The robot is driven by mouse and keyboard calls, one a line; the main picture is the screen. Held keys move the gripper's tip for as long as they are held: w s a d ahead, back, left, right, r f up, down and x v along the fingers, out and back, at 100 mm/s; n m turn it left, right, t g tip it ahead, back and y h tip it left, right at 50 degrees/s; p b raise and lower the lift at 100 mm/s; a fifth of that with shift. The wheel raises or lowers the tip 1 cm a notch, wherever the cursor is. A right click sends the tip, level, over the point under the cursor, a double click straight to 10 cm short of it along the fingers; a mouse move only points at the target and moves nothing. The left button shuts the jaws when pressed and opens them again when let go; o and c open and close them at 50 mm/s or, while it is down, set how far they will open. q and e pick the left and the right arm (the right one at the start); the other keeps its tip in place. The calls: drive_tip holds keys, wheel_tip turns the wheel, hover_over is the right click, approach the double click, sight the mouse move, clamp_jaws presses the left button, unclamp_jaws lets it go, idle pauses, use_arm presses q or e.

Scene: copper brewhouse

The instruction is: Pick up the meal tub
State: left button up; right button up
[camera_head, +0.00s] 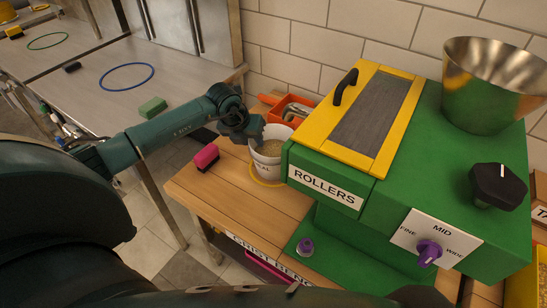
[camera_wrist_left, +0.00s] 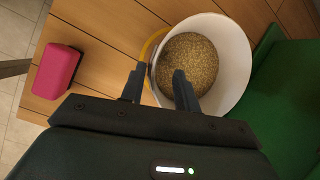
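The meal tub (camera_head: 264,172) is a white round tub with a partly hidden label, filled with pale grain. It stands upright inside a yellow ring on the wooden bench, left of the green roller mill. In the left wrist view the tub (camera_wrist_left: 237,62) is at upper right. Contact with the wall is not clear. My right gripper is not in view.
A pink block (camera_head: 206,156) lies on the bench left of the tub. The green mill (camera_head: 330,160) stands close on the right. A steel table (camera_head: 100,85) with a green sponge (camera_head: 153,107) is at left.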

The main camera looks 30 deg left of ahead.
sight(257, 148)
use_arm(q)
drive_tip(key=x, duration=0.4)
drive_tip(key=shift+w+a+f, duration=0.2)
drive_tip(key=shift+a+f, duration=0.15)
drive_tip(key=shift+f, duration=0.05)
drive_tip(key=shift+c, duration=0.4)
clamp_jaws()
drive_tip(key=shift+r, duration=0.15)
